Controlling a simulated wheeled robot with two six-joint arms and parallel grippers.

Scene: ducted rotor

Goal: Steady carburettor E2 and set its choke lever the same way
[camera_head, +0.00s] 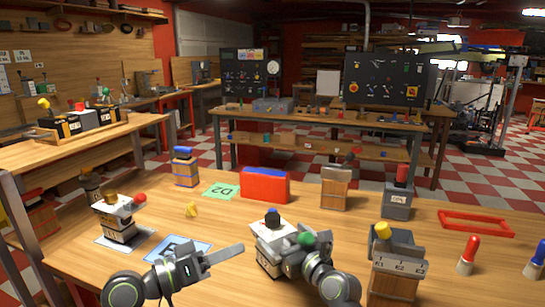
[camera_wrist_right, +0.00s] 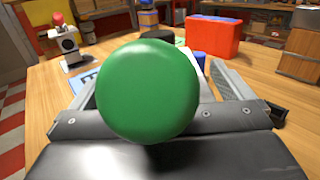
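A pale carburettor with a black cap (camera_head: 272,218) and a green-knobbed lever (camera_head: 306,239) stands front centre; I cannot read its label. My right gripper (camera_head: 297,250) is at it. In the right wrist view the green knob (camera_wrist_right: 148,92) fills the middle, between the spread fingers of that gripper and close to the camera. It hides most of the carburettor behind. A second carburettor (camera_head: 120,218) with a red knob stands on a white mat at left, and also shows in the wrist view (camera_wrist_right: 66,42). My left gripper (camera_head: 238,249) is left of the green-knobbed carburettor, apart from it; its opening is unclear.
A blue card (camera_head: 178,247) lies behind my left gripper, with a yellow piece (camera_head: 191,209) beyond. A red box (camera_head: 265,186) and wooden blocks stand farther back. A red frame (camera_head: 476,222) lies far right.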

